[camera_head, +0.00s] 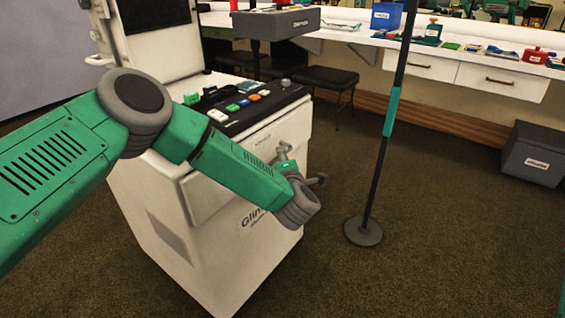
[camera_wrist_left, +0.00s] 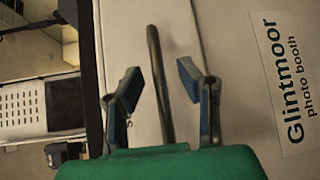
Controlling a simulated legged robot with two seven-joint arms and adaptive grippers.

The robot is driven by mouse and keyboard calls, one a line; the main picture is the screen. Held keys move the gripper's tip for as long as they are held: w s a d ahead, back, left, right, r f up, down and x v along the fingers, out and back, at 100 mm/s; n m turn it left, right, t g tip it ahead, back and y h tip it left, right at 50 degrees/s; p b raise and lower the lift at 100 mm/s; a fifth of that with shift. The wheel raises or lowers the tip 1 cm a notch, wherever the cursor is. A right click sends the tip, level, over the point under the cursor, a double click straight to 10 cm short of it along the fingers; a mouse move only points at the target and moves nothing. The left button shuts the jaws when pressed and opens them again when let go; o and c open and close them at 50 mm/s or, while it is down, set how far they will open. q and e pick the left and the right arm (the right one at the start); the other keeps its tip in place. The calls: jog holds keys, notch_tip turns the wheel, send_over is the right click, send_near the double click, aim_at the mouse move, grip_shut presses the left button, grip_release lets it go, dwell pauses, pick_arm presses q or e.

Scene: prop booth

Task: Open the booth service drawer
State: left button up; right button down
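The white photo booth (camera_head: 233,255) stands in front of me, with a dark control panel of coloured buttons on top. The service drawer's white front (camera_wrist_left: 122,55) fills the middle of the left wrist view, with a dark bar handle (camera_wrist_left: 153,45) on it. My left gripper (camera_wrist_left: 158,82) is open, its two blue-padded fingers on either side of the handle, with space showing between each finger and the bar. In the head view my left gripper (camera_head: 301,166) is at the booth's front, and my arm hides much of the drawer. My right gripper is not in view.
A dark pole on a round base (camera_head: 363,231) stands on the carpet right of the booth. A black stool (camera_head: 328,77) is behind it. A long counter with white drawers (camera_head: 500,81) runs along the back. A grey bin (camera_head: 533,154) stands at right. Carpet between is clear.

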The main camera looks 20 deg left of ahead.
pick_arm(q)
jog(key=shift+a+f, duration=0.2)
jog(key=shift+a, duration=1.15)
grip_shut()
jog(key=shift+d+r, duration=0.15)
jog(key=shift+d, duration=0.45)
grip_release()
jog(key=shift+w+d, duration=0.1)
jog(key=shift+d, duration=0.25)
jog(key=shift+a, duration=0.4)
jog(key=shift+s, duration=0.2)
jog(key=v, duration=1.1)
jog(key=shift+s+d, duration=0.2)
jog(key=shift+d, duration=0.2)
